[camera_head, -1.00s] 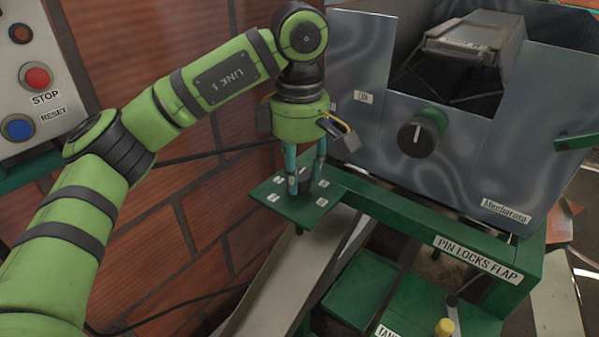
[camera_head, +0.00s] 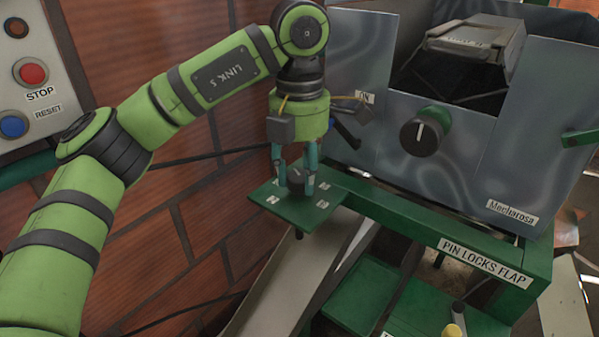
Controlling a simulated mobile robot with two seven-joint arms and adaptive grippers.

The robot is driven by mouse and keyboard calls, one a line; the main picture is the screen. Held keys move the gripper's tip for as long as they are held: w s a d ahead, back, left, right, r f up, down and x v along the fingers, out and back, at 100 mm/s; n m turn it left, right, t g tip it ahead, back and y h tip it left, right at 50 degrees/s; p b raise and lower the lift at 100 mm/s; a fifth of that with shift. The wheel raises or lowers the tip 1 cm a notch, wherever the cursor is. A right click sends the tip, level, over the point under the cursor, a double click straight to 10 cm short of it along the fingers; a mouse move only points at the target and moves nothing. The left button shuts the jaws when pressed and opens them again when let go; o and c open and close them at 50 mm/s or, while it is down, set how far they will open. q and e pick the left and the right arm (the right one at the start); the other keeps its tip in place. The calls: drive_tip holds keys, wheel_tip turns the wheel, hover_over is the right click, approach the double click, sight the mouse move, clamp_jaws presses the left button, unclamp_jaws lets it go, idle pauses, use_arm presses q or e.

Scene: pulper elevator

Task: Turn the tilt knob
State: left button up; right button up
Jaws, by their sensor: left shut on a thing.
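A small dark knob (camera_head: 298,177) stands on a green plate (camera_head: 302,215) with several small white labels, too small to read. I take it to be the tilt knob, though no legible label names it. My left gripper (camera_head: 297,188) points down over the plate, its teal fingers shut on this knob from both sides. The fingers hide part of the knob. My right gripper is not in view.
A larger black knob (camera_head: 426,131) is on the grey metal housing (camera_head: 480,165) to the right. A control panel with a red STOP button (camera_head: 33,74) and blue RESET button (camera_head: 14,125) is at left. A brick wall (camera_head: 190,220) stands behind my arm.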

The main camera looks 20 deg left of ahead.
use_arm(q)
drive_tip(key=n, duration=0.3)
drive_tip(key=n+b, duration=0.1)
drive_tip(key=shift+s+f+n, duration=0.1)
drive_tip(key=shift+f+n, duration=0.2)
drive_tip(key=n, duration=0.4)
drive_tip(key=shift+n+b, duration=0.3)
drive_tip(key=shift+b, duration=0.1)
drive_tip(key=n+b, duration=0.1)
drive_tip(key=n, duration=0.3)
drive_tip(key=shift+n+b, duration=0.4)
drive_tip(key=shift+n, duration=1.6)
drive_tip(key=o, duration=1.1)
drive_tip(key=shift+r, duration=0.1)
drive_tip(key=shift+o, duration=0.2)
drive_tip(key=shift+r, duration=0.1)
